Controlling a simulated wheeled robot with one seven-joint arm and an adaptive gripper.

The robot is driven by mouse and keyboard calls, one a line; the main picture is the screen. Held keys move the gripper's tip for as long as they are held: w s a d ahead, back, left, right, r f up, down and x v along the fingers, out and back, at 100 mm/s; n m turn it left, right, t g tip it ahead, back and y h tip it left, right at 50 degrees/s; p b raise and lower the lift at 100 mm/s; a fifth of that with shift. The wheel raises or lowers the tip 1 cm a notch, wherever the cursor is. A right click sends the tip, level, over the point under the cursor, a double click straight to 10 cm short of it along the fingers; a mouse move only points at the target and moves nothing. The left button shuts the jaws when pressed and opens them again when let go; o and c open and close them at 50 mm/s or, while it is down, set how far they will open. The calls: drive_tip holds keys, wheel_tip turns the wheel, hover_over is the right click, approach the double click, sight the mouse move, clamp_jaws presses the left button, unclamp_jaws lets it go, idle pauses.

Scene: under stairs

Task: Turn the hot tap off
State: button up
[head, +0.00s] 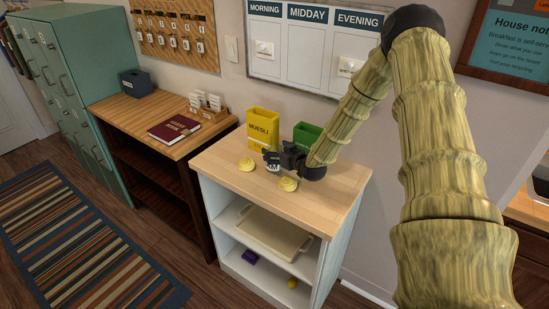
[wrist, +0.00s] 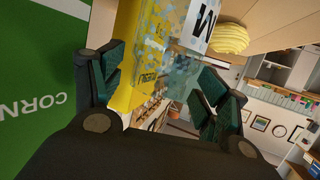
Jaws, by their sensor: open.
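No tap shows in either view. My gripper (head: 275,158) is low over the light wooden top of a white shelf unit (head: 328,195), in front of the cereal boxes. In the wrist view my gripper (wrist: 158,95) has its two dark fingers spread apart. A see-through container with a white "M" label (wrist: 203,22) shows between and beyond them; whether the fingers touch it I cannot tell. The container shows small in the head view (head: 271,165), partly hidden by my gripper.
A yellow muesli box (head: 262,128) and a green box (head: 306,134) stand behind my gripper. Yellow round items (head: 246,164) (head: 288,184) lie beside it. A tray (head: 262,232) is on the shelf below. A desk (head: 150,112) with a red book (head: 174,129) stands left.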

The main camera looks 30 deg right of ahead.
drive_tip(key=shift+x, duration=0.8)
drive_tip(key=c, duration=1)
drive_tip(key=shift+r, duration=0.1)
wheel_tip(320, 180, up, 18)
drive_tip(key=b, duration=0.5)
drive_tip(key=shift+b, duration=0.35)
drive_tip(key=shift+a, duration=0.1)
